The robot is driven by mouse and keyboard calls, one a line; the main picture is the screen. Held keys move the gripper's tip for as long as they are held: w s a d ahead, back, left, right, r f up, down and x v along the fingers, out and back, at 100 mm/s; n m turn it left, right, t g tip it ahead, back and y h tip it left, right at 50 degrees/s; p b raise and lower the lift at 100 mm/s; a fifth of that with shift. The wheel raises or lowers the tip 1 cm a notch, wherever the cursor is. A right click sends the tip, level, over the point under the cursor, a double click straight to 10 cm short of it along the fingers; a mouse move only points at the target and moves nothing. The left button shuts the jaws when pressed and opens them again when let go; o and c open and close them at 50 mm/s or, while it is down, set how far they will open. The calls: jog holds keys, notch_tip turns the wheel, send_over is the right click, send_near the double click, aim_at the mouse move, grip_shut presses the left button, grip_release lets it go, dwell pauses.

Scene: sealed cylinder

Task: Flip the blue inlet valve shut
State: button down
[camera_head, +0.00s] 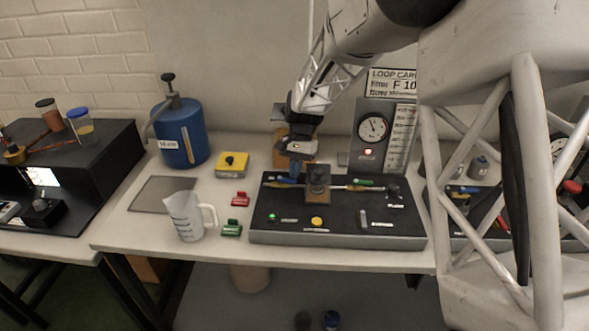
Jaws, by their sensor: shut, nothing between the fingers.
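The black valve panel (285,236) lies on the white bench. A thin pipe runs along its back edge, through a brown block with a dark knob (318,187). A small blue handle (283,184) sits on the pipe left of that block; I take it for the inlet valve. A green handle (362,182) sits to the right. My gripper (295,175) points down from above, shut and empty, right by the blue handle. It partly hides the handle, so I cannot tell whether they touch or how the handle is turned.
A gauge board (373,127) stands behind the panel. Left of the panel are a yellow box (233,165), red (240,199) and green (231,229) pieces, a measuring jug (187,217) and a blue tank (181,133).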

jog(key=shift+s+d, duration=0.15)
jog(key=shift+s, duration=0.55)
jog(key=shift+s+f, duration=0.1)
jog(key=shift+s, duration=0.15)
jog(key=shift+w, duration=0.25)
jog(key=shift+w+a, duration=0.4)
jog(key=shift+a, duration=0.05)
jog(key=shift+w, duration=0.1)
dwell(0.5)
jog(key=v, duration=1)
jog(key=shift+d, duration=0.3)
